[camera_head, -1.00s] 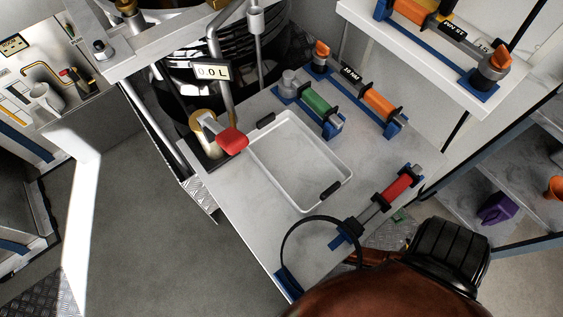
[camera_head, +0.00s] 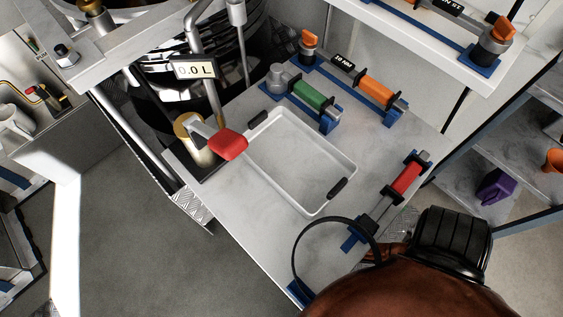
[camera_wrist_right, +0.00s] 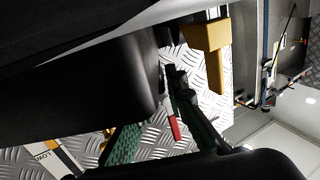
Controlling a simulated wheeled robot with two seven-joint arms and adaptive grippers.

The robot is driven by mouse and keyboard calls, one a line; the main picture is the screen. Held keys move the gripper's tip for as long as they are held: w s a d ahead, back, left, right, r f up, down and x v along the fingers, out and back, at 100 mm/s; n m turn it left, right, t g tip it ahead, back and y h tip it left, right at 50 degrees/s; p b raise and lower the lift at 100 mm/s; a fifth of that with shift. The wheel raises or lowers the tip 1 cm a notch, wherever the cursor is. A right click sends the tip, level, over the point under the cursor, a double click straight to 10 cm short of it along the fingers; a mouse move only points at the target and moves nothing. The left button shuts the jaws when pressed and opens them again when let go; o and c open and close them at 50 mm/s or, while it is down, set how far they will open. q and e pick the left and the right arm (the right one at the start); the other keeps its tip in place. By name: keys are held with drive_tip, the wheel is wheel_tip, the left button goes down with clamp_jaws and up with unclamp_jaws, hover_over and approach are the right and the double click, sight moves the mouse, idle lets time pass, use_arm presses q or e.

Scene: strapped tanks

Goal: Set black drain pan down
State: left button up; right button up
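I cannot pick out a black drain pan for sure in the head view. A shallow white tray (camera_head: 262,178) with black grips lies on the grey worktop (camera_head: 268,235). Black round shapes (camera_head: 262,50) stand partly hidden behind the post at the top left. Neither gripper shows clearly in the head view. In the right wrist view large dark shapes (camera_wrist_right: 110,80) fill the left and bottom. I cannot tell whether they are my right gripper or a held thing. Behind them is a green and black tool-like piece (camera_wrist_right: 185,100) with a red part.
A red-handled lever (camera_head: 228,144) and a "0.0 L" display (camera_head: 195,69) stand left of the tray. Green (camera_head: 313,95), orange (camera_head: 375,90) and red (camera_head: 407,177) cylinders sit in blue holders behind and right of it. A black ring (camera_head: 296,250) stands at the front. Floor at left is clear.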

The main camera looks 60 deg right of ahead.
drive_tip(key=shift+o, duration=1.3)
drive_tip(key=s+p, duration=0.1)
drive_tip(key=s, duration=0.2)
drive_tip(key=s+d+p, duration=0.1)
drive_tip(key=s, duration=0.3)
drive_tip(key=s+p, duration=0.1)
drive_tip(key=s, duration=0.3)
drive_tip(key=shift+d+r, duration=0.1)
drive_tip(key=shift+d, duration=0.3)
drive_tip(key=shift+s, duration=0.5)
drive_tip(key=s+a+g, duration=0.6)
drive_tip(key=s+a, duration=0.1)
drive_tip(key=a, duration=0.2)
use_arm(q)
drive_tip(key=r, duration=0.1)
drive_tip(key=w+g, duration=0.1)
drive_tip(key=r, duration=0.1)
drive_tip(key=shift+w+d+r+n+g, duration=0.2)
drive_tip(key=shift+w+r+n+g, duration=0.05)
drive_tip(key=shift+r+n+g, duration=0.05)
use_arm(e)
drive_tip(key=s+a+r+m+g, duration=0.1)
drive_tip(key=s+a+r+g, duration=0.1)
drive_tip(key=s+r+g, duration=0.2)
drive_tip(key=s, duration=0.3)
drive_tip(key=shift+a+r, duration=0.15)
drive_tip(key=shift+r, duration=0.2)
